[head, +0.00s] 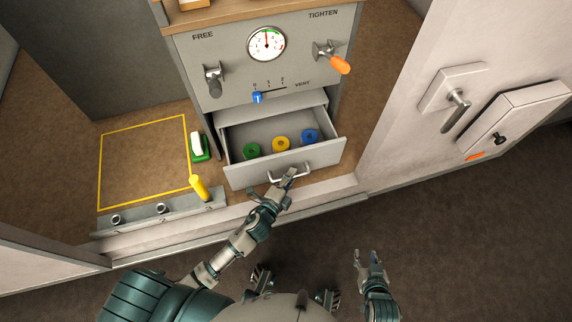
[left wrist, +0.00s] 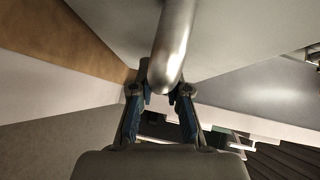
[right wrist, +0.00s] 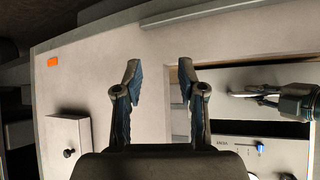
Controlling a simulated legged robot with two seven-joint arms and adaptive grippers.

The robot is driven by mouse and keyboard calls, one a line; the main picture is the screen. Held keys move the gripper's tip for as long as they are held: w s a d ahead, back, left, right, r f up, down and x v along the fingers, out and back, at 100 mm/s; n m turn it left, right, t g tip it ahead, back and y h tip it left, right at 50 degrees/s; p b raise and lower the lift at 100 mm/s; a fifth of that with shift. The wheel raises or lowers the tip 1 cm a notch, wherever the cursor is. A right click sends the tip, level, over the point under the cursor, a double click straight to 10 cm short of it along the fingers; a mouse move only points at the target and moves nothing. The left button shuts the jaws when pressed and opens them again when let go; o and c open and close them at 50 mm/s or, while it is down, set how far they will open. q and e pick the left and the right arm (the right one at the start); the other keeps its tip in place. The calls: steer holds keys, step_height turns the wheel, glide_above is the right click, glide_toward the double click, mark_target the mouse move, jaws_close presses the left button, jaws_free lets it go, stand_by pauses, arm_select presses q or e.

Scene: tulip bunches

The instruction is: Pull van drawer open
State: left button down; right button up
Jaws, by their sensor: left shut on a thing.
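The van drawer (head: 240,177) stands pulled out from the grey cabinet, with its inside showing. In it lie a green roll (head: 252,150), a yellow roll (head: 281,144) and a blue roll (head: 310,136). My left gripper (head: 283,182) is at the drawer's front, shut on the metal drawer handle (head: 304,168). In the left wrist view the handle bar (left wrist: 176,45) runs between the fingers. My right gripper (head: 369,257) is open and empty, low and right of the drawer, apart from it. It also shows in the right wrist view (right wrist: 160,75).
The cabinet panel above has a gauge (head: 267,44), an orange-tipped lever (head: 331,57) and a blue slider (head: 257,97). A yellow-handled lever (head: 199,187) stands left of the drawer. A white door (head: 440,60) with a handle is at the right. The dark floor in front is clear.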

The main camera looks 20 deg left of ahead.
arm_select(q)
steer(key=s+d, duration=0.2)
steer(key=s, duration=0.1)
steer(key=shift+f, duration=0.15)
steer(key=shift+s+d, duration=0.45)
steer(key=shift+s, duration=0.15)
arm_select(e)
steer(key=shift+s+d+f+g, duration=0.1)
steer(key=shift+s+f+g, duration=0.2)
steer(key=shift+s+g, duration=0.15)
arm_select(q)
steer(key=shift+w, duration=0.1)
steer(key=c, duration=1.1)
jaws_free()
steer(key=shift+c, duration=0.2)
arm_select(e)
steer(key=shift+w, duration=0.1)
arm_select(q)
steer(key=v, duration=1.2)
